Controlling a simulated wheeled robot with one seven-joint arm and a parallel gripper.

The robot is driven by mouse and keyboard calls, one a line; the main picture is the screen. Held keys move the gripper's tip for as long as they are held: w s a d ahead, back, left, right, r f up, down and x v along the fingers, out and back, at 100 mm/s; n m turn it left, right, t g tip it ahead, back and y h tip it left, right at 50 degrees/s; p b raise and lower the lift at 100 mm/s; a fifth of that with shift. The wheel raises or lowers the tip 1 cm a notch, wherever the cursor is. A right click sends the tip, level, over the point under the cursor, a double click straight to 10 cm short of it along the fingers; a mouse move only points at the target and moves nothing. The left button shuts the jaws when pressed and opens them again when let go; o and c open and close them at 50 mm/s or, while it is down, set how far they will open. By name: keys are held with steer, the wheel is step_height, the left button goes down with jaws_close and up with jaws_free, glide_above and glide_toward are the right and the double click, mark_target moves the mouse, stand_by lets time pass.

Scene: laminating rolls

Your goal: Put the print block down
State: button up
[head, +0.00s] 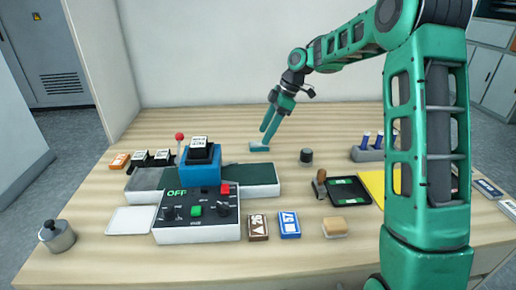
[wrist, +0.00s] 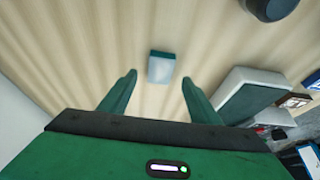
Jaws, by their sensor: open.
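A small block with a pale face and a teal edge, which looks like the print block (head: 258,147), lies on the wooden table behind the laminating machine. It also shows in the wrist view (wrist: 161,69), framed by the fingertips. My gripper (head: 267,131) is above the table close to this block, with its green fingers pointing down. In the wrist view my gripper (wrist: 158,78) is open, with one finger on each side of the block and nothing held. I cannot tell how high the fingertips are above it.
A laminating machine (head: 262,182) with a blue housing and a control box (head: 198,233) stands in front. A dark round knob-like piece (head: 306,156) stands right of the block. A black tray (head: 346,192) lies further right. The table behind the block is clear.

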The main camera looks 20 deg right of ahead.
mark_target(260, 144)
steer(key=x, duration=0.4)
steer(key=shift+d+f, duration=0.1)
steer(key=shift+f, duration=0.05)
steer(key=c, duration=1.2)
